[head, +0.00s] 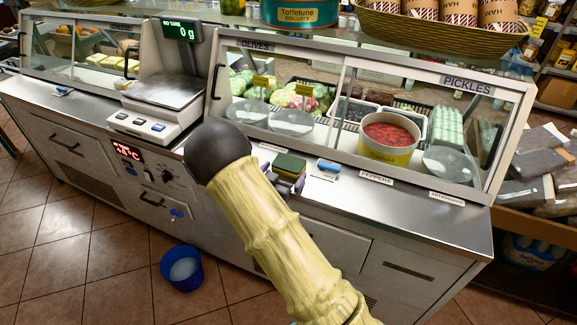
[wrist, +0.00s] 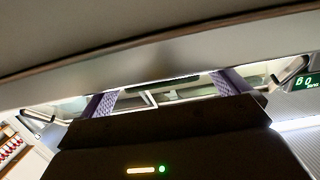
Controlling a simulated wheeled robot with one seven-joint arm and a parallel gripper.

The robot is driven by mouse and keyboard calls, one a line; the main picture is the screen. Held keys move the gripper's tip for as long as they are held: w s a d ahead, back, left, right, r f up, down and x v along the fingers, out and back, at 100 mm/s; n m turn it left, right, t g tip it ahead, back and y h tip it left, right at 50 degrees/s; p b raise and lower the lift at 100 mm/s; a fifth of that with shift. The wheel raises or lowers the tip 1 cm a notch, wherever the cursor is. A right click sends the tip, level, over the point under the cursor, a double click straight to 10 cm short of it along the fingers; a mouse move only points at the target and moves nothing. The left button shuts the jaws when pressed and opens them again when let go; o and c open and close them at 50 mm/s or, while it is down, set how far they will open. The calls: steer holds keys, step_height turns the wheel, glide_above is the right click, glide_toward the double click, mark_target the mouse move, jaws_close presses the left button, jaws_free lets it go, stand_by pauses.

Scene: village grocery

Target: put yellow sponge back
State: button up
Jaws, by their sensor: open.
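A small block with a dark green top and a yellowish side, apparently the yellow sponge (head: 290,164), shows at the front of the steel counter (head: 400,204) in the head view. My gripper (head: 287,184) is just in front of it, partly hidden behind my arm. I cannot tell whether it touches the block. In the wrist view, the two purple fingers of my gripper (wrist: 165,92) stand wide apart. No sponge can be made out between them there.
A glass display case (head: 300,110) with olives and pickles stands behind the counter strip. A scale (head: 165,98) is to the left. A small blue item (head: 328,166) lies right of the block. A blue bucket (head: 182,268) stands on the tiled floor.

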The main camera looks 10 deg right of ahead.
mark_target(289, 165)
steer(key=x, duration=0.4)
steer(key=shift+r, duration=0.25)
steer(key=shift+w+d+f, duration=0.1)
steer(key=shift+w+d, duration=0.15)
steer(key=shift+d, duration=0.2)
steer(key=shift+s+a, duration=0.2)
steer(key=shift+a, duration=0.25)
steer(key=shift+d, duration=0.2)
steer(key=c, duration=0.9)
steer(key=shift+o, duration=0.2)
step_height(289, 165, up, 10)
steer(key=shift+r+p, duration=0.1)
steer(key=shift+p, duration=0.25)
